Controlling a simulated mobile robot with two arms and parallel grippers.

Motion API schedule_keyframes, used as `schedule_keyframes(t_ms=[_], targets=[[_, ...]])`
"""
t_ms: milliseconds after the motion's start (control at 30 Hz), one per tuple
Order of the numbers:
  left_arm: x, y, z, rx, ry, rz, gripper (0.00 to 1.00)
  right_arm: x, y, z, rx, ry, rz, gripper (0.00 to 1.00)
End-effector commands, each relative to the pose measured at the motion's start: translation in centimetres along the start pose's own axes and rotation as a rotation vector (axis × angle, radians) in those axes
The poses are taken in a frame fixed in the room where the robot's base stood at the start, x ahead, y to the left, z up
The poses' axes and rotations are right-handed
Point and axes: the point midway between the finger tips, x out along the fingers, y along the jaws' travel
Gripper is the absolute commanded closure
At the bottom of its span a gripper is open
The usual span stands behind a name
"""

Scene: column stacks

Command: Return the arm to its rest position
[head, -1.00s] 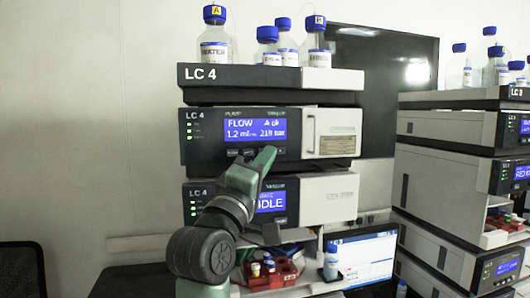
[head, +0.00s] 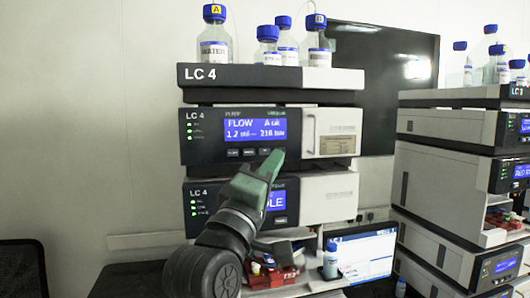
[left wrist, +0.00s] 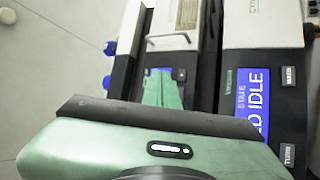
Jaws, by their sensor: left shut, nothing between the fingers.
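My left arm comes in from the bottom of the head view. Its green left gripper (head: 272,163) is shut and empty, in front of the lower part of the LC 4 pump module (head: 215,150). The pump screen (head: 255,130) reads FLOW. The gripper and wrist hide part of the module below (head: 235,187), whose blue screen is partly covered. In the left wrist view the green fingers (left wrist: 162,90) are together, pointing at the dark front of a module. A screen with the word IDLE (left wrist: 252,105) lies to their right. I cannot tell whether the fingertips touch the panel. My right gripper is not in view.
Several blue-capped bottles (head: 267,45) stand on top of the LC 4 stack. A red vial rack (head: 275,277) and a small bottle (head: 331,262) stand below, near a monitor (head: 365,256). A second stack (head: 445,155) stands right. Free room lies left, before the wall.

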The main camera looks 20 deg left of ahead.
Motion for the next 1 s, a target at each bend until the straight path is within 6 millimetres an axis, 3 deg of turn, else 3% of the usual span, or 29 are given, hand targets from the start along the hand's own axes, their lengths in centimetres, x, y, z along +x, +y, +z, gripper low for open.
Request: schedule_keyframes(t_ms=[367,467,567,667,800,867,1000], targets=[[0.0,-0.1,0.0,0.001,0.0,-0.001,1.0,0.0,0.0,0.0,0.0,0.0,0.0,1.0],[-0.3,-1.6,0.4,0.024,-0.011,-0.033,1.0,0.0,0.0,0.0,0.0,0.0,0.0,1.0],[-1.3,-5.6,1.5,0.095,-0.046,-0.121,1.0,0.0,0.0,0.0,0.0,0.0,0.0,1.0],[-3.7,-11.7,3.3,0.211,-0.115,-0.256,1.0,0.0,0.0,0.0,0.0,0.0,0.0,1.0],[-9.2,-20.7,6.0,0.394,-0.264,-0.461,1.0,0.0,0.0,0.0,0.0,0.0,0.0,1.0],[-12.1,-24.1,7.0,0.47,-0.34,-0.541,1.0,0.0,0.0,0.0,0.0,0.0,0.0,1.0],[-20.1,-31.0,9.2,0.634,-0.549,-0.712,1.0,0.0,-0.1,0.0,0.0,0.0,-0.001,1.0]])
